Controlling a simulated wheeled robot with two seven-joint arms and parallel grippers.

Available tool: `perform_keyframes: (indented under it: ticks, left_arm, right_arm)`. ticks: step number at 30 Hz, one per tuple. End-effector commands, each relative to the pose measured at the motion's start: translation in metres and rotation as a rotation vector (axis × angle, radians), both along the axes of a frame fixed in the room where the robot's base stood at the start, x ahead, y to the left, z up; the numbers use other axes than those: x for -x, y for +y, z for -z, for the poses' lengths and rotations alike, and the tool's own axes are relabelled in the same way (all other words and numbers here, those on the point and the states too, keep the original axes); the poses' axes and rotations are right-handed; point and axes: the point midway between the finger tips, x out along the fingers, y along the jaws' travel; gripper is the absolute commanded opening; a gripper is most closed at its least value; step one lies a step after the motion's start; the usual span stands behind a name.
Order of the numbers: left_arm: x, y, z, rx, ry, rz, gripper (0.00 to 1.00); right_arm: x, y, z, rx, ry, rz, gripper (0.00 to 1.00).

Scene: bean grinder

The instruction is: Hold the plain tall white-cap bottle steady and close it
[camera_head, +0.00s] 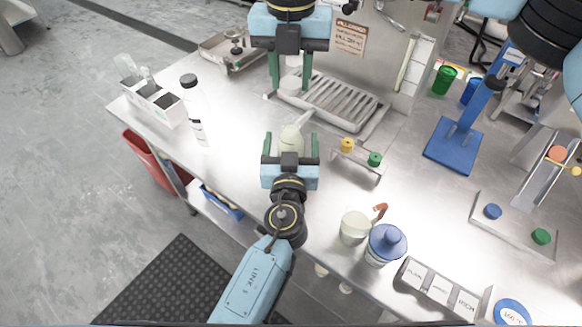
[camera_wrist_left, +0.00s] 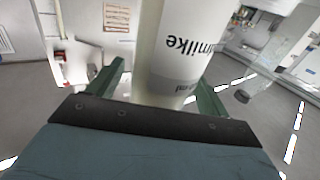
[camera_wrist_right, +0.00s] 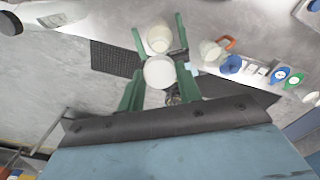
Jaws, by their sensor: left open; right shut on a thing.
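The pale bottle (camera_head: 293,138) stands between the fingers of my left gripper (camera_head: 290,143). In the left wrist view the bottle (camera_wrist_left: 178,55) is close up, with upside-down "milk" lettering, between the two open fingers. My right gripper (camera_head: 290,86) is at the top of the head view, shut on a white cap (camera_head: 289,87). In the right wrist view the cap (camera_wrist_right: 160,72) is a white disc between the fingers, and the bottle (camera_wrist_right: 158,40) shows past it. The cap is apart from the bottle. The base of the bottle is hidden.
A black-capped labelled bottle (camera_head: 195,115) and a white rack (camera_head: 160,103) stand to the left. A small stand with yellow and green knobs (camera_head: 358,158) is close on the right.

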Motion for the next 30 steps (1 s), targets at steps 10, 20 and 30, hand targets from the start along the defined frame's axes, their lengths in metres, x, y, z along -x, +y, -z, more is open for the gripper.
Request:
perform_keyframes:
  ticks: [10, 20, 30]
  left_arm:
    - [-0.0118, -0.0005, -0.0001, 0.001, 0.001, 0.000, 0.79]
    - [-0.0115, -0.0006, -0.0002, 0.000, 0.000, 0.000, 0.53]
    - [-0.0113, -0.0006, -0.0001, 0.000, 0.000, 0.000, 0.12]
  right_arm:
    - [0.0000, 0.0001, 0.0000, 0.000, 0.000, 0.000, 0.14]
    - [0.0001, 0.0001, 0.0000, 0.000, 0.000, 0.000, 0.14]
    - [0.0000, 0.0001, 0.0000, 0.000, 0.000, 0.000, 0.14]
